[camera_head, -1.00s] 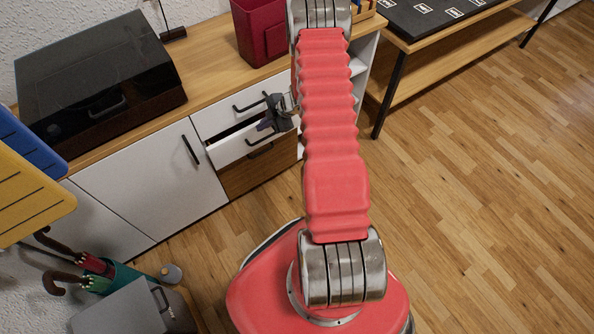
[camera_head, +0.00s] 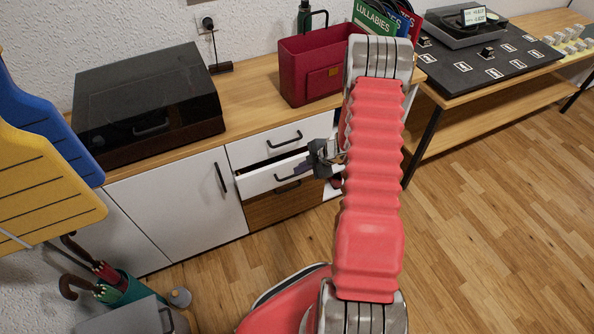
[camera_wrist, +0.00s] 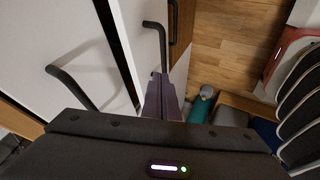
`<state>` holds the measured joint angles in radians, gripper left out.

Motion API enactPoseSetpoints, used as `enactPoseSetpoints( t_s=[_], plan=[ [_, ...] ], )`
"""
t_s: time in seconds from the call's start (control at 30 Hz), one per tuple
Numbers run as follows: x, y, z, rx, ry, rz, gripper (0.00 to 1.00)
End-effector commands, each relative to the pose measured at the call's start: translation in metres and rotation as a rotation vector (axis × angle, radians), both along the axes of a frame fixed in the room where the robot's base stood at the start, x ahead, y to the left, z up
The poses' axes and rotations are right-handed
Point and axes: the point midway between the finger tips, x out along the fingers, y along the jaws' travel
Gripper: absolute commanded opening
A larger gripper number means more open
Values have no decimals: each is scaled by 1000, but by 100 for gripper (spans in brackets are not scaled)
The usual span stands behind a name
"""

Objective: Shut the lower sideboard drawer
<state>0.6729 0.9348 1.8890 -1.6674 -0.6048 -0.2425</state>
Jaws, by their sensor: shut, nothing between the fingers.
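The white sideboard (camera_head: 158,207) has a white upper drawer (camera_head: 248,150) that looks shut. Below it, a white lower drawer (camera_head: 254,182) stands partly open, with a dark gap along its top edge. Its black handle also shows in the wrist view (camera_wrist: 155,27). My gripper (camera_head: 303,168) is shut and empty at the right part of the lower drawer's front. In the wrist view the closed fingers (camera_wrist: 161,85) lie close to the drawer's white front, near its handle. I cannot tell whether they touch it.
A wood-brown front (camera_head: 270,208) with a dark handle lies below the open drawer. A red bin (camera_head: 312,82) and a record player with dark lid (camera_head: 150,100) stand on the top. Umbrellas (camera_head: 115,284) stand at lower left. The floor (camera_head: 480,230) at right is clear.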

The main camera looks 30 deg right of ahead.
Motion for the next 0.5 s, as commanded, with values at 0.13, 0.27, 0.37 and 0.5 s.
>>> enactPoseSetpoints(
  t_s=[0.13,0.27,0.37,0.5],
  plan=[
    [-12,-8,19,-2,-1,-2,0],
    [-22,-13,35,-1,-1,0,0],
    [-28,-17,46,-1,-1,0,0],
    [-36,-21,57,0,0,2,0]
  ],
)
